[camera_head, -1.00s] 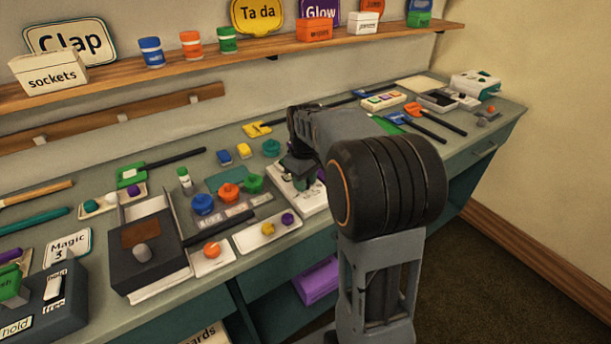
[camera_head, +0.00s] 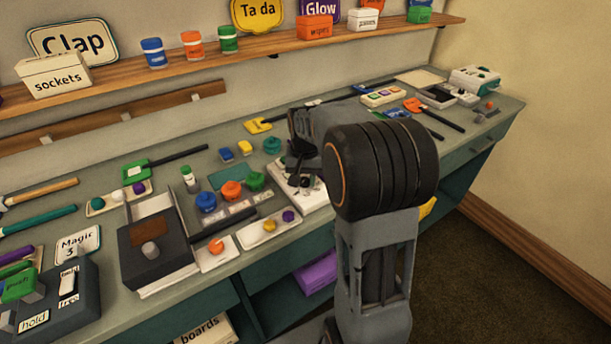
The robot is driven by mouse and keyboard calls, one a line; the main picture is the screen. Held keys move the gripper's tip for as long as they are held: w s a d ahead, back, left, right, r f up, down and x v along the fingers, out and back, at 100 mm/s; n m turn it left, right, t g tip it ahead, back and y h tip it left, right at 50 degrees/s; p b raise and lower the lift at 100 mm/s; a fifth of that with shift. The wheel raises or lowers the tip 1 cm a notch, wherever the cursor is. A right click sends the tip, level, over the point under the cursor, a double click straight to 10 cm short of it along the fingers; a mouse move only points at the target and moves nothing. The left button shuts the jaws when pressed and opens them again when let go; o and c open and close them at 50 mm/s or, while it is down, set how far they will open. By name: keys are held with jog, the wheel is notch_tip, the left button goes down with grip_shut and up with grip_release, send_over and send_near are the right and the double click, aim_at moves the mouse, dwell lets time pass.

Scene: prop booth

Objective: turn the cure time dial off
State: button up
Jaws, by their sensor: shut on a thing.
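My gripper (camera_head: 299,181) is down at a white panel (camera_head: 313,199) in the middle of the bench, left of my dark arm joint. Its fingers are small and dark here, and they look closed on a small part on the panel. That part is mostly hidden by the fingers, so I cannot read a label or tell whether it is the cure time dial. My arm hides the panel's right side. An orange round knob (camera_head: 216,246) sits on a separate white plate, clear of my gripper.
Blue (camera_head: 206,202), orange (camera_head: 231,190) and green (camera_head: 255,181) round pieces stand just left of my gripper. A dark box (camera_head: 155,250) with a grey knob is further left. A white device (camera_head: 475,80) stands at the far right end. A shelf (camera_head: 270,46) runs along the wall.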

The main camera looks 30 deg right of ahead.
aim_at(305, 179)
jog(key=shift+r+m, duration=0.1)
jog(key=shift+m, duration=0.8)
jog(key=o, duration=0.9)
notch_tip(305, 179, up, 14)
jog(key=shift+f+p, duration=0.15)
jog(key=shift+p, duration=0.65)
